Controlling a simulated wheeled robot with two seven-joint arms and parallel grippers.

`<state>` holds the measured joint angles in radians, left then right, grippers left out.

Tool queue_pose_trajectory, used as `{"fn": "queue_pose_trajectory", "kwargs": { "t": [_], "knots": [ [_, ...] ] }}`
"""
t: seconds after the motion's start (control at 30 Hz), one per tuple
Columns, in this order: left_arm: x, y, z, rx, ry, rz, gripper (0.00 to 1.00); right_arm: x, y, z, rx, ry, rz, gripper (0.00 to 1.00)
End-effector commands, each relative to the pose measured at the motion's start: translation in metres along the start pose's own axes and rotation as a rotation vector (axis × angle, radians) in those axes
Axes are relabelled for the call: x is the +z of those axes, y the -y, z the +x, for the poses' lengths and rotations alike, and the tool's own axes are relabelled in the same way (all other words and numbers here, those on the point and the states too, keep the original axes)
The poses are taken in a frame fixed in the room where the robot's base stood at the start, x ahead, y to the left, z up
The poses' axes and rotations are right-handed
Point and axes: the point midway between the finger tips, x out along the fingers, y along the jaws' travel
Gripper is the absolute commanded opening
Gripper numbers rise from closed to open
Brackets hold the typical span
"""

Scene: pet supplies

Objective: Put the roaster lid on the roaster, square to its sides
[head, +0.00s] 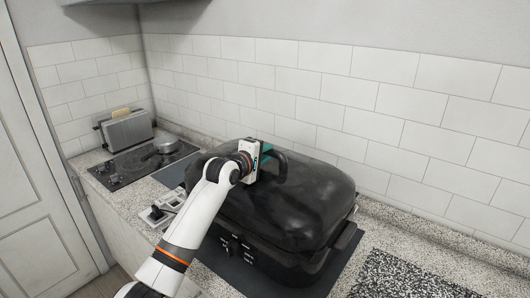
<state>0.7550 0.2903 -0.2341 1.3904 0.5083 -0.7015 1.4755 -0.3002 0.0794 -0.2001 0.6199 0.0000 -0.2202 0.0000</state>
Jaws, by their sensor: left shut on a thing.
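The roaster (255,252) is a black oblong appliance with dials on its front, standing on a dark mat on the counter. The black domed roaster lid (320,195) is over it, and its sides look roughly in line with the roaster. Whether the rim rests fully on the roaster I cannot tell. My left gripper (266,161) is at the top of the lid, shut on its dark handle (281,166). My left forearm hides part of the lid's left side and the roaster's left front. My right gripper is not in view.
A toaster (126,130) and a dark hob (140,164) with a small pan (166,146) stand at the left. A small white-and-dark item (161,210) lies left of my arm. A speckled black mat (412,276) lies at right. The tiled wall (345,93) is close behind.

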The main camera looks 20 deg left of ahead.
Motion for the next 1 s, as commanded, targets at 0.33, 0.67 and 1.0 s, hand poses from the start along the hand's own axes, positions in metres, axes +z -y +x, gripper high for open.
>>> {"fn": "queue_pose_trajectory", "kwargs": {
  "t": [0.33, 0.67, 1.0],
  "knots": [
    [0.0002, 0.0057, -0.0009, -0.014, 0.0, 0.001, 0.0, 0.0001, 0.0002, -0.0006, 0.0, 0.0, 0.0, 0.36],
    [0.0001, 0.0055, -0.0008, -0.013, 0.0, 0.0, 0.0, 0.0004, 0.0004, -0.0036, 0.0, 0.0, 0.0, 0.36],
    [-0.0003, 0.004, -0.0003, -0.014, 0.0, 0.0, 0.0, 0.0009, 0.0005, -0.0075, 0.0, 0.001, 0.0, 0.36]
  ]
}}
